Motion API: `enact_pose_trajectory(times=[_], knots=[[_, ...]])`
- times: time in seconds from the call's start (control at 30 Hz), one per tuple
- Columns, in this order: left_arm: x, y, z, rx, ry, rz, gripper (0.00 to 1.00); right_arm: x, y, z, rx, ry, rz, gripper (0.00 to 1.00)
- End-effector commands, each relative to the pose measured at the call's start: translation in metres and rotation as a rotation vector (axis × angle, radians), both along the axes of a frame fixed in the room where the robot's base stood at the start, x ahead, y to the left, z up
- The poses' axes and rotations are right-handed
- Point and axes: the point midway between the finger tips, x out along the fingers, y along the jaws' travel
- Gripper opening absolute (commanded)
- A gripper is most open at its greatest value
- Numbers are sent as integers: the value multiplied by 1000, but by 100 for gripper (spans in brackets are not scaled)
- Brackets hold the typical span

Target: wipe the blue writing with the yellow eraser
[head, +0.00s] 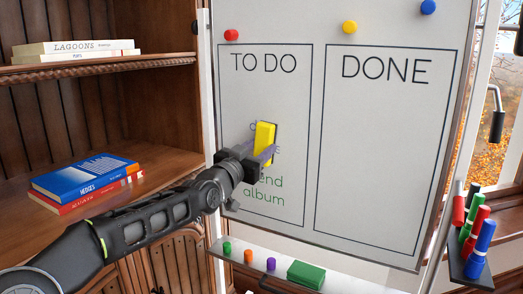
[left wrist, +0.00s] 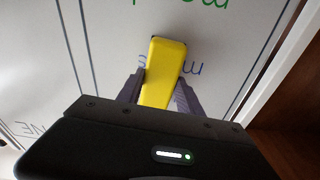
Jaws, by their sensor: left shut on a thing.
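The yellow eraser (head: 264,142) is held upright at the whiteboard in the TO DO column; it also shows in the left wrist view (left wrist: 163,70). My left gripper (head: 258,152) is shut on it, one finger on each side. I cannot tell whether the eraser presses on the board. The blue writing is mostly hidden behind the eraser and gripper in the head view. In the left wrist view, some blue letters (left wrist: 192,69) show upside down on both sides of the eraser. My right gripper is not in view.
Green writing (head: 264,194) ending in "album" stands just below the eraser. The board's tray (head: 340,283) holds a green block (head: 305,274) and small coloured pieces. A marker holder (head: 468,268) is at the right. A bookshelf (head: 150,158) stands left. The DONE column is clear.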

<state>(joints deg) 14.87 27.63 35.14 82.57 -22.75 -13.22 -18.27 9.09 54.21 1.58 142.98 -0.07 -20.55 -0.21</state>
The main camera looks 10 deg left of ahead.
Motion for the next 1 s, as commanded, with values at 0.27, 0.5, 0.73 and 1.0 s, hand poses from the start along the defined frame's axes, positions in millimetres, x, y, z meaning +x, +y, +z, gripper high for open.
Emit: enact_pose_trajectory(times=[0.27, 0.5, 0.73, 1.0], knots=[[12, 25, 1, -2, 1, 4, 0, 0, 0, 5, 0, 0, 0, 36], [14, 30, 0, -1, 0, 2, 0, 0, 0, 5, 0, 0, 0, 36], [15, 30, 0, -1, 0, 2, 0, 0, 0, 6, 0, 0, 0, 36], [21, 48, 1, -3, 4, 4, 0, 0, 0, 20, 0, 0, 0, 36]])
